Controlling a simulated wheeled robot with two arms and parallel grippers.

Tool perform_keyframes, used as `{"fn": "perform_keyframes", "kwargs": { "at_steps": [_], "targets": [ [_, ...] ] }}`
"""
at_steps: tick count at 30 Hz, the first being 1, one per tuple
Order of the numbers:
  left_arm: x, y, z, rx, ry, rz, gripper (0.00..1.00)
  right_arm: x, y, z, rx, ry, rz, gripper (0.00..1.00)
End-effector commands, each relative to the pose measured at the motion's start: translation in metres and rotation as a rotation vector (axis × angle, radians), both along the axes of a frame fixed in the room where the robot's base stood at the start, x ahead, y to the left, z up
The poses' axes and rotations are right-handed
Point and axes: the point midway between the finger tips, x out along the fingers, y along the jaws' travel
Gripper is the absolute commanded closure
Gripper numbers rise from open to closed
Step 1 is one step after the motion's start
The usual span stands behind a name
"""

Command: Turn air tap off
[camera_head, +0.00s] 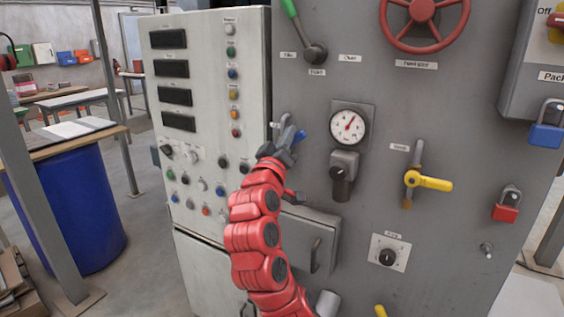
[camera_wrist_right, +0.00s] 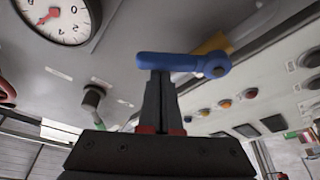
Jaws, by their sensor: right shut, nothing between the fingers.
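A tap with a blue lever (camera_head: 299,137) is on the grey machine front, left of the pressure gauge, largely hidden behind my right gripper (camera_head: 286,132). In the right wrist view the blue lever (camera_wrist_right: 185,64) lies roughly crosswise, with a brass-coloured part (camera_wrist_right: 213,44) behind it. My right gripper (camera_wrist_right: 161,78) is shut and empty there, its fingertips right at the lever. I cannot tell whether they touch it. A second tap with a yellow lever (camera_head: 430,182) is further right, its lever pointing right. The tap labels are too small to read. My left gripper is not in view.
The gauge (camera_head: 348,127) with a regulator knob (camera_head: 339,173) below it is close on the right. A cabinet panel with buttons (camera_head: 215,60) stands to the left. A grey box with a handle (camera_head: 310,240) juts out below. A red handwheel (camera_head: 424,14) is above right.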

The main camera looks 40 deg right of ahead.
Motion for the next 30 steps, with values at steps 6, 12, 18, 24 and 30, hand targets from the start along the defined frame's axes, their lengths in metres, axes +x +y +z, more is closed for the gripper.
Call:
{"fn": "perform_keyframes", "kwargs": {
  "at_steps": [6, 12, 18, 24, 30],
  "targets": [
    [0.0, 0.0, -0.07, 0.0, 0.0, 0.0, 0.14, -0.009, -0.003, -0.022, 0.08, -0.191, 0.001, 1.0],
    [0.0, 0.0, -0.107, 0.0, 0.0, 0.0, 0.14, -0.014, -0.006, -0.028, 0.149, -0.35, 0.001, 1.0],
    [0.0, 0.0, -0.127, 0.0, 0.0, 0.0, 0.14, -0.018, -0.007, -0.031, 0.201, -0.478, 0.001, 1.0],
    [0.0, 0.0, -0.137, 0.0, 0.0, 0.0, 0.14, -0.021, -0.009, -0.034, 0.206, -0.497, 0.0, 1.0],
    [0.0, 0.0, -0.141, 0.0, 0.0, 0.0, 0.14, -0.021, -0.009, -0.036, 0.206, -0.495, 0.0, 1.0]
  ]
}}
